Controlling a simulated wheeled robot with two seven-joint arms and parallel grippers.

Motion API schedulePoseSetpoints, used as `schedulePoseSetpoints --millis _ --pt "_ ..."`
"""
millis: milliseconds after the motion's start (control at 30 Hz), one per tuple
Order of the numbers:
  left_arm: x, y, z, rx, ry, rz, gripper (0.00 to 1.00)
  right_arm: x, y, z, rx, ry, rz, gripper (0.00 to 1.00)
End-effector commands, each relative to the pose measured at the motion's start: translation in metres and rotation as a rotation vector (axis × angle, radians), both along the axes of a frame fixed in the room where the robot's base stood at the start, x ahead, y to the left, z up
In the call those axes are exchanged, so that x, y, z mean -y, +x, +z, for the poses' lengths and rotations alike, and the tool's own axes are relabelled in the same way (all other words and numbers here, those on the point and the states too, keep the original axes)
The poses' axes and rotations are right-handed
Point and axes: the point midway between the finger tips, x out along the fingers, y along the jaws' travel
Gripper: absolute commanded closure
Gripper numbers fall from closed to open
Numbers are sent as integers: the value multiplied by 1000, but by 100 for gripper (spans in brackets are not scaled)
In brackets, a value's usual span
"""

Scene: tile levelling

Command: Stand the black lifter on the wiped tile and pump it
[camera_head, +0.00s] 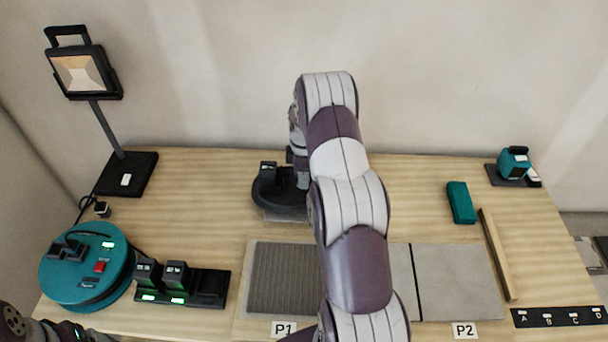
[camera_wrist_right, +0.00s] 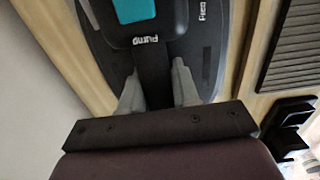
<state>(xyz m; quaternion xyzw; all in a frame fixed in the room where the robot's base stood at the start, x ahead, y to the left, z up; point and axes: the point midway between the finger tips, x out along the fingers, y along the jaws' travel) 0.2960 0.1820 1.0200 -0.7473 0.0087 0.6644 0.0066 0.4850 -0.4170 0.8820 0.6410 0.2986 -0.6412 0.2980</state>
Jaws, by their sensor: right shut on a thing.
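The black lifter (camera_head: 283,198) stands at the back middle of the table, partly behind my right arm. In the right wrist view its dark body (camera_wrist_right: 200,50) carries a "Pump" label and a teal part. My right gripper (camera_wrist_right: 158,88) is shut on the lifter's black grip, one finger on each side; the arm mostly hides this gripper in the head view. A grey tile (camera_head: 460,285) lies on the right at P2, with a dark joint on its left. A ribbed grey area (camera_head: 285,278) lies at P1. I cannot tell which tile is wiped. My left gripper is out of view.
A teal reel (camera_head: 85,265), a battery dock (camera_head: 208,289) and a lamp (camera_head: 80,75) stand left. A teal block (camera_head: 461,202), wooden bar (camera_head: 496,255), teal device (camera_head: 514,162) and lettered strip (camera_head: 555,318) lie right.

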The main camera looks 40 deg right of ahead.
Motion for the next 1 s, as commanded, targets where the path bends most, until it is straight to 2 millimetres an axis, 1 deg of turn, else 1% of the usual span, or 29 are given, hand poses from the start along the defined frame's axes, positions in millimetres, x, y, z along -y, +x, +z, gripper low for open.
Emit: schedulePoseSetpoints --millis 467,500,533,567,867,967,1000 --pt "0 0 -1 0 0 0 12 1 1 -1 3 -1 0 100" --pt "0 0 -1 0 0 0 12 0 1 -1 3 -1 0 57" --pt "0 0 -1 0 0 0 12 0 1 -1 3 -1 0 47" --pt "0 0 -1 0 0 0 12 0 1 -1 3 -1 0 40" --pt "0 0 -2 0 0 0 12 0 0 -1 -1 1 0 40" --pt "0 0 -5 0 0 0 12 0 1 12 3 -1 0 40" --pt "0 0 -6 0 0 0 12 0 1 21 4 -2 0 40"
